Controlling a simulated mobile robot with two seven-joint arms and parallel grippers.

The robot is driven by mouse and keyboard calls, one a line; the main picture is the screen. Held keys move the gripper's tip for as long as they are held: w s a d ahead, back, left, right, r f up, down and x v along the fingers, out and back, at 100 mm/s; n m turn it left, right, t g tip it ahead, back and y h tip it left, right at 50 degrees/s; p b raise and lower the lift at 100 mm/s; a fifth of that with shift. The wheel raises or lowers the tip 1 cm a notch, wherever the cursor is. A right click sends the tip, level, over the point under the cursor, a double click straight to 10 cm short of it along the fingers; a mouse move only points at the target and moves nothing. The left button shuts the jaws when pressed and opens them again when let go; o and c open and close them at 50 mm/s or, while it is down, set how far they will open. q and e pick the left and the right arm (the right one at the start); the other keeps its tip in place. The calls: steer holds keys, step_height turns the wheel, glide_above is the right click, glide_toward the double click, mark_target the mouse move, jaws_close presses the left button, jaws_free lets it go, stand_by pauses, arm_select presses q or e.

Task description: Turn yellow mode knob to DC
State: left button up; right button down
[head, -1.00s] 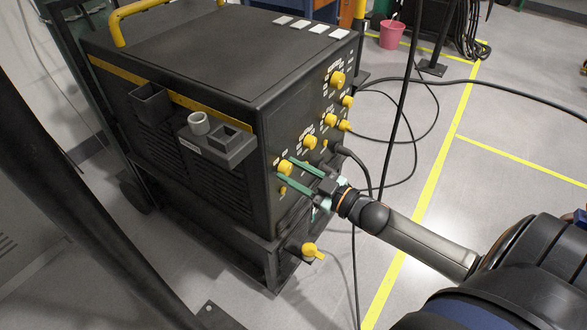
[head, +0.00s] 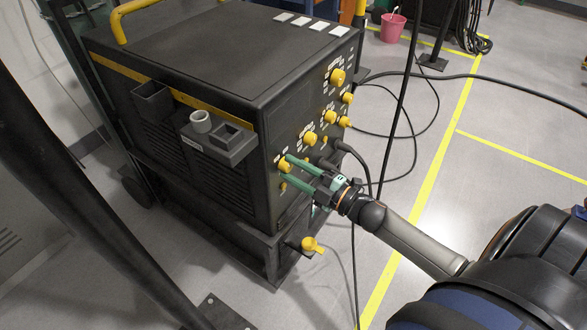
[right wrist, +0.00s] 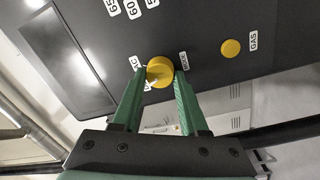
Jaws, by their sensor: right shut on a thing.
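The yellow mode knob (head: 284,166) is on the lower left of the welder's front panel. It also shows in the right wrist view (right wrist: 160,70), with a pale mark at its lower left side. A label ending in "AC" stands left of it, and a small label I cannot read clearly stands to its right. My right gripper (head: 286,163) has its two green fingers on either side of the knob, shut on it. In the right wrist view the fingertips (right wrist: 158,76) flank the knob. My left gripper is not in view.
The black welder (head: 215,60) carries several other yellow knobs, and a yellow GAS button (right wrist: 231,48) sits right of the mode knob. A yellow valve handle (head: 312,246) is below. Black cables hang at the right. A pink bucket (head: 393,28) stands on the far floor.

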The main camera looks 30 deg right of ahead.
steer(key=shift+n, duration=0.4)
steer(key=shift+c, duration=2.2)
jaws_free()
steer(key=v, duration=1.2)
steer(key=shift+s+p, duration=0.2)
steer(key=shift+p, duration=0.25)
steer(key=shift+d, duration=0.15)
